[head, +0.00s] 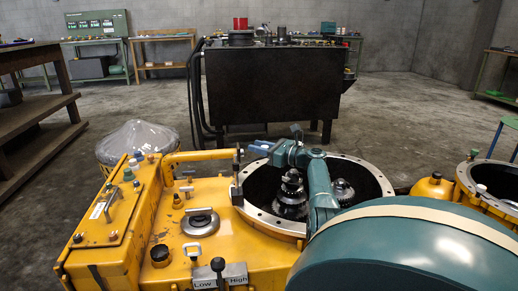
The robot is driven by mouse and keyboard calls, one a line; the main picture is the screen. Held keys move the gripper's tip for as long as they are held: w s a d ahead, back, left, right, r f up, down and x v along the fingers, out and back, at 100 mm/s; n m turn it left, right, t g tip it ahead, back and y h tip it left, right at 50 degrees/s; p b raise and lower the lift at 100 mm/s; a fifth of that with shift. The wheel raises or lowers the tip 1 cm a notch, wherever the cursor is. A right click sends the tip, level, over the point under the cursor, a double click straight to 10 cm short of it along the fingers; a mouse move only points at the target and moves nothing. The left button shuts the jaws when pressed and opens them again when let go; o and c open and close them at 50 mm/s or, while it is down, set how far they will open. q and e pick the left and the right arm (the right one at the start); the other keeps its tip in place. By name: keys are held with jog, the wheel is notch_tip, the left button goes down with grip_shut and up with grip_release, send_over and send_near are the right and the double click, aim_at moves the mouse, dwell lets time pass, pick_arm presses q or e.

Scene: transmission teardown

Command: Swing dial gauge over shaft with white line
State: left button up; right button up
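The yellow transmission housing (215,225) has a large round opening with a bolted grey rim (372,170). Inside the opening stand two dark geared shafts, one nearer the middle (291,192) and one to its right (343,190). I cannot make out a white line on either. A small dark upright post (238,178), possibly the dial gauge stand, is at the rim's left edge; no dial face is readable. My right gripper (257,147) is above the rim's far left part, its blue fingers pointing left. Its finger gap is unclear. My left gripper is out of view.
A yellow pipe (200,155) runs just left of the opening. A lever (218,268) stands by the Low/High plate at the front. A second round opening (490,188) is at the right.

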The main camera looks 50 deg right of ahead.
jog(key=o, duration=0.4)
jog(key=shift+c, duration=0.2)
jog(key=shift+f, duration=0.1)
jog(key=shift+s+p, duration=0.35)
jog(key=shift+s, duration=0.2)
pick_arm(q)
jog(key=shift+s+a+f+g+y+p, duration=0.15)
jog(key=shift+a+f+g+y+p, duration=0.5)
jog(key=shift+p, duration=1.45)
pick_arm(e)
jog(key=s+d, duration=0.1)
jog(key=s, duration=1.1)
jog(key=shift+d, duration=0.35)
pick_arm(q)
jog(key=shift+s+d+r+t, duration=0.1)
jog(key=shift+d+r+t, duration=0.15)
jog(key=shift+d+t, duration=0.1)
